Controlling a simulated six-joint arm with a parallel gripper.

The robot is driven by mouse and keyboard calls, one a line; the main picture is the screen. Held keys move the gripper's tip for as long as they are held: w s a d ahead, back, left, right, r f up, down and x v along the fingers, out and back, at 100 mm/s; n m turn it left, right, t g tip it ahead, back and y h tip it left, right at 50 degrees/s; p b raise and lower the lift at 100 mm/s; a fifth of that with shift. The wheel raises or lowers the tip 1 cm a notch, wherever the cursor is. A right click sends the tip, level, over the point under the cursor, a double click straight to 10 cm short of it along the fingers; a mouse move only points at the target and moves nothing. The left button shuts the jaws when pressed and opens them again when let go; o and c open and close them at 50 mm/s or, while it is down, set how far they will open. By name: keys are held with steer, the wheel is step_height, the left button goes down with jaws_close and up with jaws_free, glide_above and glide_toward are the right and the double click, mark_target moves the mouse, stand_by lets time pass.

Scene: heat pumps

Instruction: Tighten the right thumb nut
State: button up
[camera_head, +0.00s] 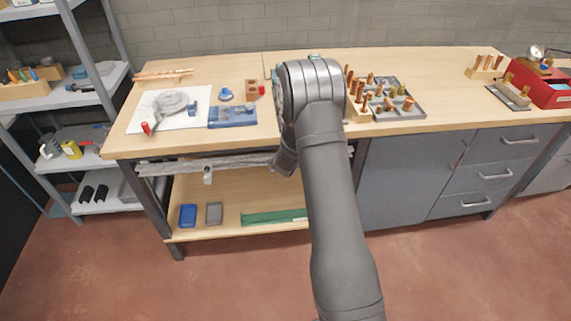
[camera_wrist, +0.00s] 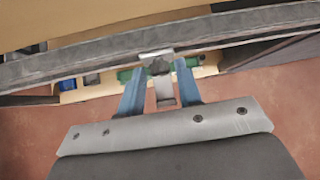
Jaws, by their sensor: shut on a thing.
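In the wrist view, my gripper (camera_wrist: 160,70) has its two blue fingers on either side of the right thumb nut (camera_wrist: 158,67), a small grey part at the grey rail (camera_wrist: 60,66). The fingers are shut on it. A short grey piece hangs below the nut between the fingers. In the head view, my arm hides the gripper and this nut. The rail (camera_head: 180,166) runs under the bench top's front edge there. Another small light part (camera_head: 207,176) hangs from the rail further left.
The workbench top (camera_head: 225,65) carries a blue fixture (camera_head: 233,115) and a grey tray (camera_head: 408,108) with copper-coloured fittings. The lower shelf (camera_head: 220,226) holds a blue box (camera_head: 188,215), a grey box (camera_head: 214,213) and a green bar (camera_head: 273,217). The floor in front is clear.

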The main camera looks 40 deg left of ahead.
steer(key=shift+w+a+r, duration=0.3)
steer(key=shift+a+r, duration=0.1)
steer(key=shift+r, duration=0.05)
steer(key=shift+y, duration=0.3)
jaws_close()
steer(key=shift+s+a+m+g+y, duration=0.1)
steer(key=shift+m+g+y, duration=0.2)
steer(key=shift+o, duration=2.1)
jaws_free()
steer(key=shift+o, duration=0.6)
steer(key=shift+s+r, duration=0.15)
steer(key=shift+r, duration=0.1)
steer(key=v, duration=0.4)
steer(key=shift+d+f, duration=0.1)
steer(key=shift+d, duration=0.3)
